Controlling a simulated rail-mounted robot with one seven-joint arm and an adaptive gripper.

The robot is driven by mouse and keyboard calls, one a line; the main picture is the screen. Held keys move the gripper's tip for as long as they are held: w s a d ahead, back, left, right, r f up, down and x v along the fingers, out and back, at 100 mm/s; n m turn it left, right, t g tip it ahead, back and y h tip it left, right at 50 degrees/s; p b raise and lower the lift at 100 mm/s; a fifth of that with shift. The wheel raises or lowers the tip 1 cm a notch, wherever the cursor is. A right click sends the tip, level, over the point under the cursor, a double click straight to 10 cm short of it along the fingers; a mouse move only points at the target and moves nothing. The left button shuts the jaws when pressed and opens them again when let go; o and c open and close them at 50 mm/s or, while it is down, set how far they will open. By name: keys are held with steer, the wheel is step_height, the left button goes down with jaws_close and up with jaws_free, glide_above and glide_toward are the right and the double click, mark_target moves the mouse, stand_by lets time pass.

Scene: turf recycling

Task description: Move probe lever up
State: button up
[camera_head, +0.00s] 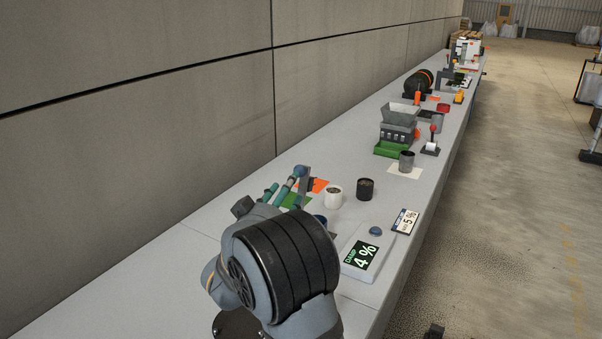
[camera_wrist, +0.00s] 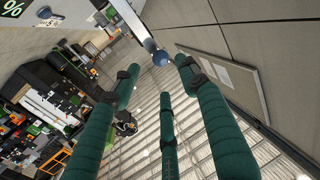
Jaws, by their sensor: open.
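The probe lever (camera_wrist: 160,58) shows in the wrist view as a blue ball knob on a pale grey arm that comes in from the top. In the head view a grey upright post (camera_head: 304,188) stands by the fingertips, with a bluish knob near its top. My gripper (camera_head: 286,179) has teal fingers and is open. In the wrist view the knob lies just beyond and between the spread fingertips of my gripper (camera_wrist: 157,75). I cannot tell whether any finger touches it. My arm hides the lever's base in the head view.
A damp meter (camera_head: 361,257) reading 4% with a blue button stands to the right. A card (camera_head: 405,222) marked 5% lies beside it. A white cup (camera_head: 333,198) and a black cup (camera_head: 366,189) stand close to the post. The grey wall runs along the bench's left side.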

steer(key=p+x, duration=0.2)
steer(key=x, duration=0.6)
steer(key=shift+w, duration=0.2)
steer(key=shift+c, duration=0.5)
jaws_close()
steer(key=shift+f, duration=0.1)
